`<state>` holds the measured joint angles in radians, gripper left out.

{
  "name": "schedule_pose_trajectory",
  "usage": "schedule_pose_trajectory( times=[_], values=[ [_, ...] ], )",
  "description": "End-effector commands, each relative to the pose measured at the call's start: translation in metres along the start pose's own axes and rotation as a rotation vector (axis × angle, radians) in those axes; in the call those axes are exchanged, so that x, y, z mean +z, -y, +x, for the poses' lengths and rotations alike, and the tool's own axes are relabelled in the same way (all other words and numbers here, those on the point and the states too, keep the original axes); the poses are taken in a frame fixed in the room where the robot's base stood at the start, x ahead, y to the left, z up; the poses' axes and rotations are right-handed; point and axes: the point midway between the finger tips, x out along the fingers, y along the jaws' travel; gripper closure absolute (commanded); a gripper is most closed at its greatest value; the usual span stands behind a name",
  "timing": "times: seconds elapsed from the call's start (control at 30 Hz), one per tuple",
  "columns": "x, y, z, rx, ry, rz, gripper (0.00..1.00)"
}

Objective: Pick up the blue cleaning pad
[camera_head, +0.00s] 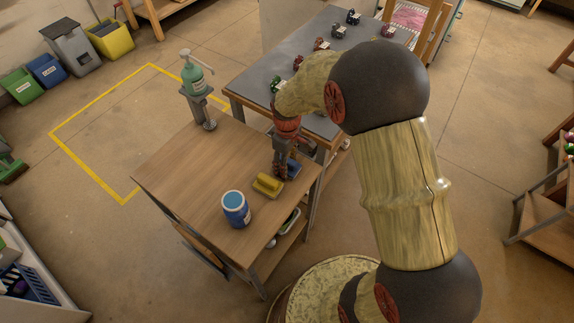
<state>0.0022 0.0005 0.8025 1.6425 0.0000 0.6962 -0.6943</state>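My gripper (281,170) points down at the right side of the wooden table, with its fingertips at or just above the tabletop. A small dark blue pad (293,168) shows right beside and partly behind the fingers. The gripper hides part of it, and I cannot tell whether the fingers touch it or are around it. The finger gap is too small to make out.
On the wooden table (190,178), a yellow sponge (267,185) lies just in front of my gripper. The table's left half is clear.

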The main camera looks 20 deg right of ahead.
Motion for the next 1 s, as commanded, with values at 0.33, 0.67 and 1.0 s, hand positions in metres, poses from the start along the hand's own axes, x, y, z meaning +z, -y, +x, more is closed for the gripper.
schedule_pose_trajectory(
  times=[0.33, 0.67, 1.0],
  values=[
    [0.000, 0.000, 0.000, 0.000, 0.000, 0.000, 0.75],
    [0.000, 0.000, -0.002, 0.000, 0.000, 0.000, 0.77],
    [-0.005, 0.004, -0.042, 0.002, -0.003, -0.003, 0.77]
  ],
)
